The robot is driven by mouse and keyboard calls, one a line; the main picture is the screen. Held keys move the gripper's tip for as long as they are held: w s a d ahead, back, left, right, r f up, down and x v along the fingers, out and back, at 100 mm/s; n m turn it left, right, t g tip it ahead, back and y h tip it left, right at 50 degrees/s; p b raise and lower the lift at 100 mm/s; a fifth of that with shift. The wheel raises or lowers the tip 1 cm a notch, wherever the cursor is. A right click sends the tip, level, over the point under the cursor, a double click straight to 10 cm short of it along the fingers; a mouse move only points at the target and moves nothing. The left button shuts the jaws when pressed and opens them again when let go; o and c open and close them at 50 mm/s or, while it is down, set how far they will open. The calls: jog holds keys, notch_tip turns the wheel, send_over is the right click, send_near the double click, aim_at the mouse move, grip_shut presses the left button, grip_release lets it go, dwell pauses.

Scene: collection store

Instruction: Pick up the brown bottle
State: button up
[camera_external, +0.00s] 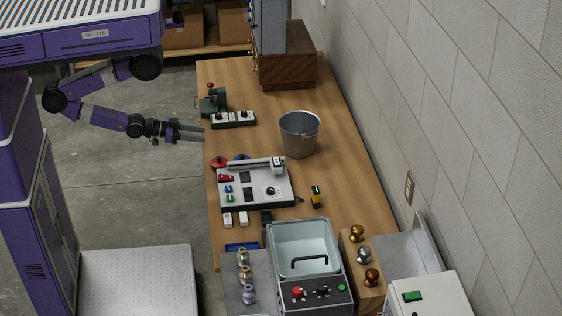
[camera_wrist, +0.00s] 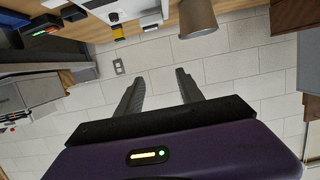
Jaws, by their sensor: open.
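Several small bottle-like vessels stand in a row on a grey surface at the bottom of the external view. The middle one is a tan-brown bottle (camera_external: 245,273), between a greenish one (camera_external: 243,257) and a bluish-grey one (camera_external: 249,294). My gripper (camera_external: 201,134) is open and empty beside the wooden table's left edge, far up the picture from the brown bottle. In the wrist view my gripper's two fingers (camera_wrist: 160,80) are apart, with only wall between them. I cannot make out the brown bottle in the wrist view.
The wooden table (camera_external: 345,190) carries a metal bucket (camera_external: 299,134), a grey control panel (camera_external: 256,184) and a basin unit (camera_external: 305,250). A block with gold, silver and copper knob-like pieces (camera_external: 372,277) stands right of the basin. A block wall (camera_external: 450,130) bounds the right.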

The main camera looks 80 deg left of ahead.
jog(key=shift+d, duration=0.1)
jog(key=w+d+f+m+g+h+b, duration=0.1)
jog(key=w+d+m+h, duration=0.25)
jog(key=d, duration=0.55)
jog(key=w+d+m+h+b, duration=0.25)
jog(key=d+h, duration=0.25)
jog(key=d, duration=0.5)
jog(key=w+d+f+m+g+h+b, duration=0.1)
jog(key=w+d+m+h, duration=0.25)
jog(key=d, duration=0.55)
jog(key=s+d+r+m+g+b, duration=0.1)
jog(key=s+d, duration=0.3)
jog(key=d, duration=0.7)
jog(key=s+d+m+g+h+b, duration=0.15)
jog(key=s+d, duration=0.25)
jog(key=d, duration=0.7)
jog(key=s+d+r+g, duration=0.15)
jog(key=s+d, duration=0.25)
jog(key=d, duration=0.7)
jog(key=n+t+y, duration=0.2)
jog(key=n+y, duration=0.3)
jog(key=y, duration=0.1)
send_near(246, 275)
jog(key=shift+h, duration=0.25)
jog(key=x, duration=0.3)
jog(key=a+f+p+x, duration=0.1)
jog(key=x, duration=0.5)
jog(key=shift+w+d+f+p, duration=0.1)
jog(key=shift+w+f+p, duration=0.2)
jog(key=shift+w+f, duration=0.1)
